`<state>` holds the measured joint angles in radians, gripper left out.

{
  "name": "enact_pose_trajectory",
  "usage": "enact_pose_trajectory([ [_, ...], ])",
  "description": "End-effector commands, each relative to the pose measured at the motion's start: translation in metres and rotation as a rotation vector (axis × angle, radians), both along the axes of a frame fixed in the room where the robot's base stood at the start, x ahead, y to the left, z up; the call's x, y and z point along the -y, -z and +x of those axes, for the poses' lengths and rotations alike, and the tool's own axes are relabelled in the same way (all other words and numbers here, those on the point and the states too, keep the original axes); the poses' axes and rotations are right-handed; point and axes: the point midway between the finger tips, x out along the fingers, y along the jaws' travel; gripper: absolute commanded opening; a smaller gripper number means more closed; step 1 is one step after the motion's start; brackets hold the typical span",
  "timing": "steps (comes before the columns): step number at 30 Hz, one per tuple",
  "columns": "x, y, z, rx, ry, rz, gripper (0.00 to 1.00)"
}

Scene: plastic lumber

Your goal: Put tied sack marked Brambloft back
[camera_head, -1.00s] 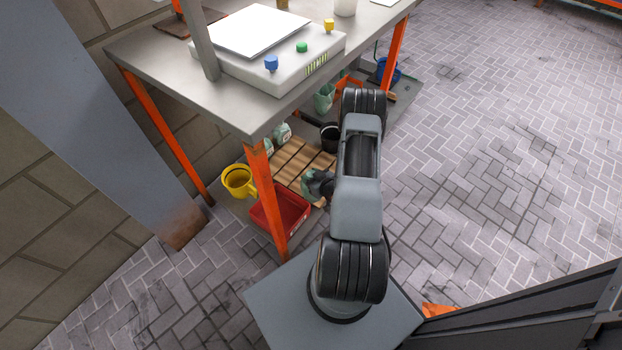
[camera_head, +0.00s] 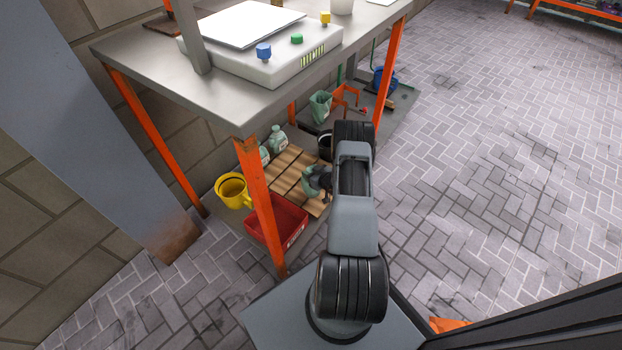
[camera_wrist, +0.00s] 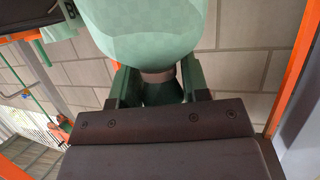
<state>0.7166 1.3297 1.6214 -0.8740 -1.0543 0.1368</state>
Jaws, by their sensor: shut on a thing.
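My gripper (camera_wrist: 158,82) is shut on the neck of a pale green tied sack (camera_wrist: 150,40), seen large at the top of the wrist view. No marking on it can be read. In the head view the held sack (camera_head: 311,181) is a small green shape at the front of my arm, over or beside the slatted wooden pallet (camera_head: 288,183); whether it touches cannot be told. Two similar pale green sacks stand at the pallet's back, one (camera_head: 277,139) clear and one (camera_head: 264,154) partly behind the orange table leg.
A red tray (camera_head: 280,221) and a yellow mug-like bucket (camera_head: 231,190) stand left of the pallet. A black pot (camera_head: 325,146) and a green jug (camera_head: 320,106) are behind it. The workbench (camera_head: 205,88) overhangs these, with orange legs (camera_head: 262,210). The paved floor at right is clear.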

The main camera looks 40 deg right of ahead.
Motion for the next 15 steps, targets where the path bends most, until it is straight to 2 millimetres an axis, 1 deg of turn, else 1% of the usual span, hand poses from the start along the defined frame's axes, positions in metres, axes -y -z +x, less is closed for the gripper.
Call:
enact_pose_trajectory([
  [1, 0.0, 0.009, 0.001, 0.001, 0.0, -0.001, 0.0],
  [3, 0.0, 0.019, 0.0, 0.001, 0.0, 0.0, 0.0],
  [6, 0.0, 0.03, 0.0, 0.002, 0.0, 0.0, 0.0],
  [15, 0.0, 0.03, 0.0, 0.003, 0.0, -0.001, 0.0],
])
